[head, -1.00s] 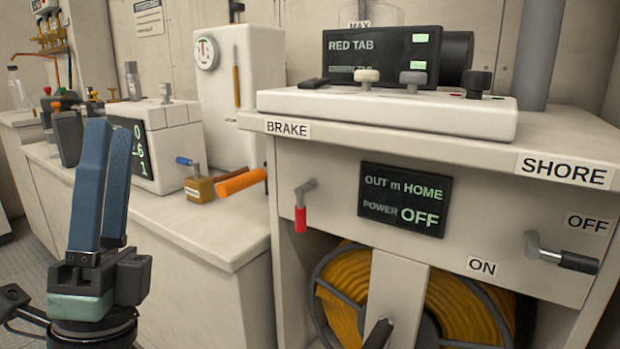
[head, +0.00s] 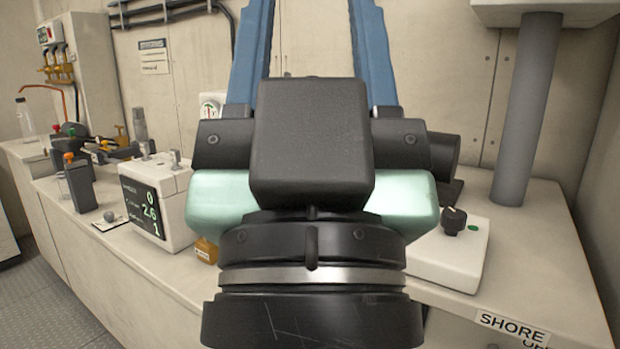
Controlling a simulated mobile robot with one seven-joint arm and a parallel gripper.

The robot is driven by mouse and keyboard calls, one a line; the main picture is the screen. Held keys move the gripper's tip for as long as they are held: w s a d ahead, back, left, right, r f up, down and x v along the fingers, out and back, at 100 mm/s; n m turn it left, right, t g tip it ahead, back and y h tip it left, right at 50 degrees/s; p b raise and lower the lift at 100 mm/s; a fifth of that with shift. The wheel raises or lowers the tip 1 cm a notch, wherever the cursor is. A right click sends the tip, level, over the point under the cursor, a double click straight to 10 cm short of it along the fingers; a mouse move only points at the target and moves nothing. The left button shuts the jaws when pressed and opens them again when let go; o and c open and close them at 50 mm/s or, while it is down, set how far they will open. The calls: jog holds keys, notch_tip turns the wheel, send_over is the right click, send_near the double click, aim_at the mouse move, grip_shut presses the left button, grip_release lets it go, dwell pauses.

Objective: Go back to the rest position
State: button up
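My gripper (head: 312,30) stands upright, large and close in the middle of the head view. Its two blue fingers point up and are spread wide apart. Only bare wall shows between them, and their tips are cut off by the top edge. The dark and pale-green gripper body covers the middle of the picture. It hides most of the white panel on the right-hand bench and the cabinet front below.
A white box with a digital display (head: 150,207) stands on the left bench. A grey post (head: 528,110) rises at the right, by the bench with the SHORE label (head: 512,328). A black knob (head: 454,221) sits on the white panel. The floor (head: 70,315) is clear at lower left.

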notch_tip(320, 180, up, 29)
jog(key=p, duration=2.6)
jog(key=shift+p, duration=0.35)
